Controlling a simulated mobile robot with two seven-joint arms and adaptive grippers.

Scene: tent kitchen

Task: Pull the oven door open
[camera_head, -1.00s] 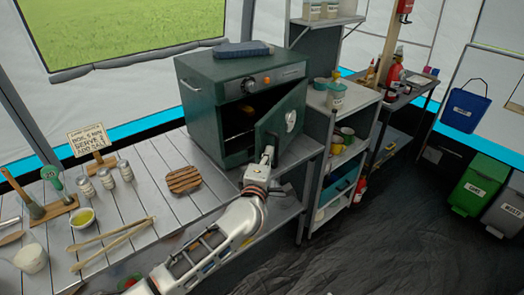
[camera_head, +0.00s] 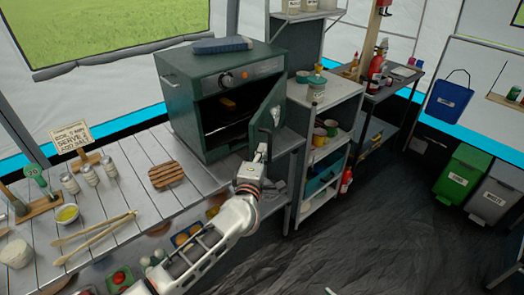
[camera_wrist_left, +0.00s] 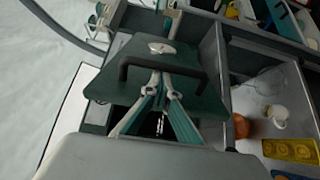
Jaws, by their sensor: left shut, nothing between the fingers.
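The dark green oven (camera_head: 190,110) stands on the slatted counter, and its dark inside shows. Its door (camera_head: 266,112) hangs on the right side and stands wide open, swung out towards the right. In the left wrist view, the door (camera_wrist_left: 135,95) carries a black bar handle (camera_wrist_left: 185,68) and a light oval badge. My left gripper (camera_head: 262,152) is at the door's lower outer part. In the left wrist view, its fingertips (camera_wrist_left: 159,78) meet close to the middle of the handle; I cannot tell whether they touch it. It is shut and empty. My right gripper is not in view.
A wooden trivet (camera_head: 166,175), tongs (camera_head: 95,238) and shakers (camera_head: 88,174) lie or stand on the counter left of my arm. A shelf unit (camera_head: 333,105) with cups stands right of the door. The dark floor (camera_head: 370,240) at the right front is clear.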

